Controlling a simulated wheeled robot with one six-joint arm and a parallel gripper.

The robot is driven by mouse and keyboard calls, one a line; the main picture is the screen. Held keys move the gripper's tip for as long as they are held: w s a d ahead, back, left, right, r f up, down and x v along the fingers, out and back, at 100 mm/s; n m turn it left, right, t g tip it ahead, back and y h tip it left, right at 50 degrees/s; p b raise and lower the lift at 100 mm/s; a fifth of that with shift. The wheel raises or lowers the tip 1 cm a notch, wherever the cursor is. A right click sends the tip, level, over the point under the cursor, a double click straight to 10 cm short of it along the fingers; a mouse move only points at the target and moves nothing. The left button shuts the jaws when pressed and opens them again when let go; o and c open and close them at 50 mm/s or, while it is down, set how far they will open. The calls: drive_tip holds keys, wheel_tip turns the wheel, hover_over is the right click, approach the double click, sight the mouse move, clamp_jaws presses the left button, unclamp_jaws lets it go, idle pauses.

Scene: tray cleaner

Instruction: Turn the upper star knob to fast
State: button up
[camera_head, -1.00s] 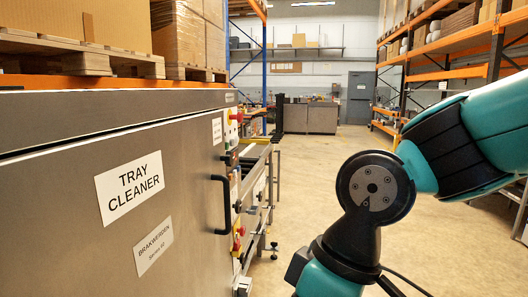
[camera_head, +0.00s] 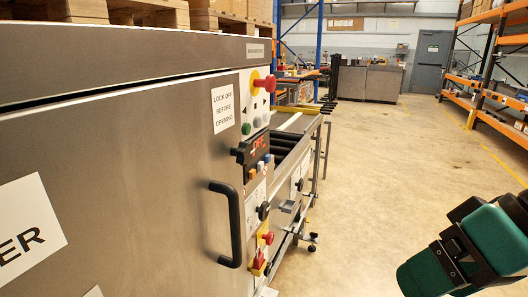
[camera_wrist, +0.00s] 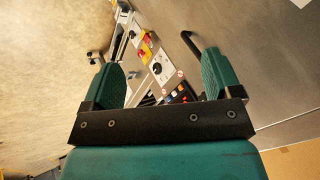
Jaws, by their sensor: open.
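In the head view a black knob (camera_head: 264,211) sits on a white plate on the machine's side, below the display and beside the door handle. A second dark knob (camera_head: 299,185) shows farther along. I cannot tell which is the upper star knob, and their settings are too small to read. In the wrist view a black knob (camera_wrist: 156,69) on a white dial plate shows between the fingers, beyond them. My gripper (camera_wrist: 156,73) is open and empty, its two teal fingers apart from the panel. Part of my teal arm end shows at lower right in the head view.
A black door handle (camera_head: 230,224) sticks out left of the knobs. A roller conveyor (camera_head: 292,140) extends behind. The floor to the right is clear.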

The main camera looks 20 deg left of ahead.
drive_tip(key=w+a+m+y+b, duration=0.25)
drive_tip(key=w+a+y, duration=0.35)
drive_tip(key=w+a, duration=0.6)
drive_tip(key=m+y+b, duration=0.2)
drive_tip(key=m+y, duration=0.1)
drive_tip(key=y, duration=0.2)
approach(249, 154)
drive_tip(key=shift+t, duration=0.3)
drive_tip(key=a+p, duration=0.2)
drive_tip(key=a, duration=0.3)
drive_tip(key=a+p, duration=0.1)
drive_tip(key=a, duration=0.4)
drive_tip(key=shift+w+a+f+p, duration=0.1)
drive_tip(key=shift+w+a+p, duration=0.1)
drive_tip(key=shift+a+p, duration=0.15)
drive_tip(key=c, duration=0.9)
